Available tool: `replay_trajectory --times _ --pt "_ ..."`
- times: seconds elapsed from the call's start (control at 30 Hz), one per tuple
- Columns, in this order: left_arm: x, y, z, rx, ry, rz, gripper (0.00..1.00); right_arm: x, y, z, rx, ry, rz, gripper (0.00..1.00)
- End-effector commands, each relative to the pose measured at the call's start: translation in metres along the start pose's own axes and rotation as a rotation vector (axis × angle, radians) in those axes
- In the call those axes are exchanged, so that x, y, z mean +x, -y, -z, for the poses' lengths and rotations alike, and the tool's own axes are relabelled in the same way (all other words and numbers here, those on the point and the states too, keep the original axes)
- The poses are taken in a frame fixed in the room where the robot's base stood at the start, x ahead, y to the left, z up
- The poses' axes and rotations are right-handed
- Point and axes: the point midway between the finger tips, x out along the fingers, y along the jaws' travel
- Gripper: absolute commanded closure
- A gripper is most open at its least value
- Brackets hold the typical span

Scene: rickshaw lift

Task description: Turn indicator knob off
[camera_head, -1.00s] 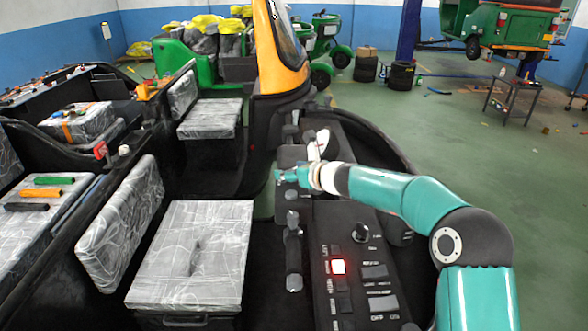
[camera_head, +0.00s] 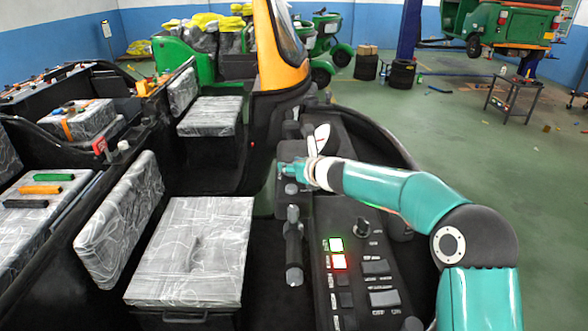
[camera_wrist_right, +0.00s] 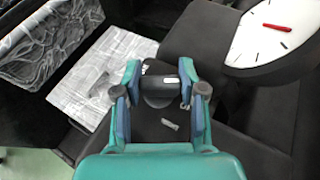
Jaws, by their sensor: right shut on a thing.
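The indicator knob (camera_wrist_right: 158,92) is a dark round knob with a pale mark on its grip, in the right wrist view. My right gripper (camera_head: 287,171) is shut on it, with a finger on each side of the knob. A short pale mark (camera_wrist_right: 170,124) shows on the dark panel below the knob. In the head view the knob is mostly hidden by my gripper. My left gripper is in neither view.
A white dial (camera_wrist_right: 274,32) with a red needle stands close to the right of the knob. A dark lever (camera_head: 293,245) stands beside the panel.

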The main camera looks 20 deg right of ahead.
Motion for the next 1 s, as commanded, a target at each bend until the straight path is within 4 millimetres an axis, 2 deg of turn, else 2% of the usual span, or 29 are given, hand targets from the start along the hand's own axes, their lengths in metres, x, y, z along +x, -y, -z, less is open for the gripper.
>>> replay_trajectory --times 0.1,0.4,0.7,1.0 --pt "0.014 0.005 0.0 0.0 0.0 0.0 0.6 0.001 -0.003 0.003 0.026 0.002 0.065 0.94" --pt "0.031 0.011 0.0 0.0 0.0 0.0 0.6 0.0 -0.002 0.001 0.114 0.004 0.272 0.94" --pt "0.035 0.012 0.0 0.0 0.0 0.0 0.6 -0.001 -0.001 -0.001 0.177 0.003 0.424 0.94" --pt "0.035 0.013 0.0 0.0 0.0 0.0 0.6 -0.003 0.001 -0.001 0.198 0.004 0.473 0.94"
